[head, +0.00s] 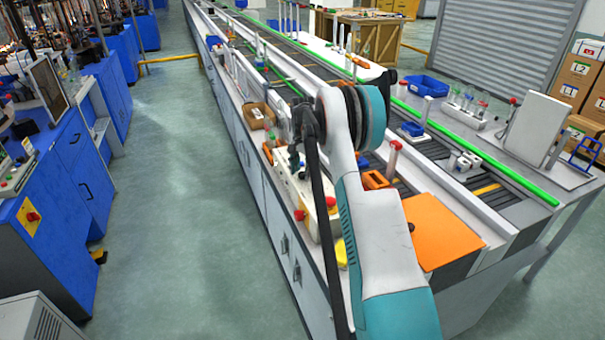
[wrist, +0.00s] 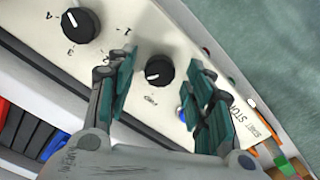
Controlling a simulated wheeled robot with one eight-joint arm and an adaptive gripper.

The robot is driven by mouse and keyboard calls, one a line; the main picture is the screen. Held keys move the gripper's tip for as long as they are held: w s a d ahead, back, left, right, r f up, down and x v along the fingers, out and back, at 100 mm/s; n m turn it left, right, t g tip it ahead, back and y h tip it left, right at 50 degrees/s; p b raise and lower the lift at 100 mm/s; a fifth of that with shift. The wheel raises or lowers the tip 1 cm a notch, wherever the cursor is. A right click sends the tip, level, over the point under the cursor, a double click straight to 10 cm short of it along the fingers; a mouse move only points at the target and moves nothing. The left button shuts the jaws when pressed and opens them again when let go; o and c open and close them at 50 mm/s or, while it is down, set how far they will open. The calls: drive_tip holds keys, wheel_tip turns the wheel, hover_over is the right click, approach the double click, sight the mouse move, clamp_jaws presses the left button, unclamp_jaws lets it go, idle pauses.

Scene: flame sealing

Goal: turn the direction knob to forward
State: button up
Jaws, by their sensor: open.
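The white control panel (wrist: 125,52) fills the middle of the wrist view. A black round knob (wrist: 159,71) with a white pointer line sits on it, with small labels on two sides that I cannot read surely. A larger black knob (wrist: 80,25) with numbers around it is at the upper left. My gripper (wrist: 160,63) is open, its fingers on the left and right of the smaller knob, with visible gaps; contact is not seen. In the head view the white control box (head: 318,200) stands on the bench's left edge, partly hidden by my arm.
A blue button (wrist: 183,115) lies near the right finger. START and STOP lettering is at the panel's right. Red buttons (head: 299,215) are on the box's front. An orange plate (head: 440,232) and the conveyor (head: 410,170) lie to the right. The floor aisle is clear.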

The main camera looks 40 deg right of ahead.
drive_tip(key=shift+f, duration=0.2)
drive_tip(key=c, duration=1.1)
drive_tip(key=shift+n, duration=0.3)
drive_tip(key=n+p, duration=0.1)
drive_tip(key=n, duration=0.4)
drive_tip(key=shift+n, duration=0.3)
drive_tip(key=n+p, duration=0.1)
drive_tip(key=n, duration=0.4)
drive_tip(key=shift+n, duration=0.3)
